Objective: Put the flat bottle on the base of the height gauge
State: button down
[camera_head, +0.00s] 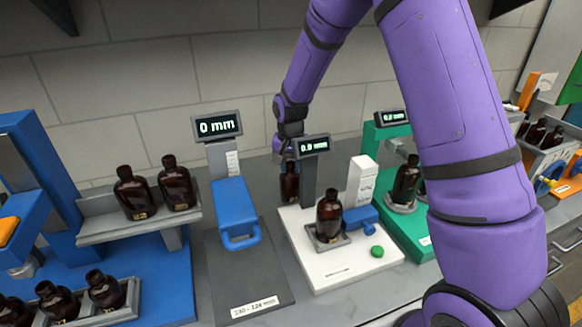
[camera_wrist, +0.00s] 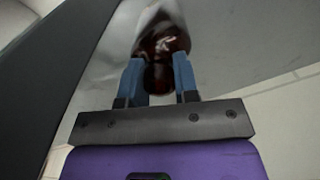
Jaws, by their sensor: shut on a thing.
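My gripper (camera_head: 288,158) is shut on an amber bottle (camera_head: 290,184) behind the white gauge, partly hidden by that gauge's display. The wrist view shows the blue fingers (camera_wrist: 159,82) on either side of the bottle's neck, with its brown body (camera_wrist: 163,38) beyond. I cannot tell from these views whether its body is flat, or whether it touches the counter. The height gauge, with a "0 mm" display (camera_head: 218,126) and a blue arm (camera_head: 235,205), stands left of my gripper. Its dark grey base (camera_head: 265,275) carries a "130 - 134 mm" label and no bottle.
The white gauge (camera_head: 350,268) holds a bottle (camera_head: 329,215) and has a green button (camera_head: 377,251). A green station (camera_head: 425,245) with a bottle (camera_head: 406,182) is right of it. A grey shelf (camera_head: 140,225) with two bottles and a blue station (camera_head: 165,285) stand left.

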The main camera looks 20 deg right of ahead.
jog(key=shift+f, duration=0.2)
jog(key=c, duration=0.9)
grip_release()
jog(key=shift+f, duration=0.15)
jog(key=shift+o, duration=0.2)
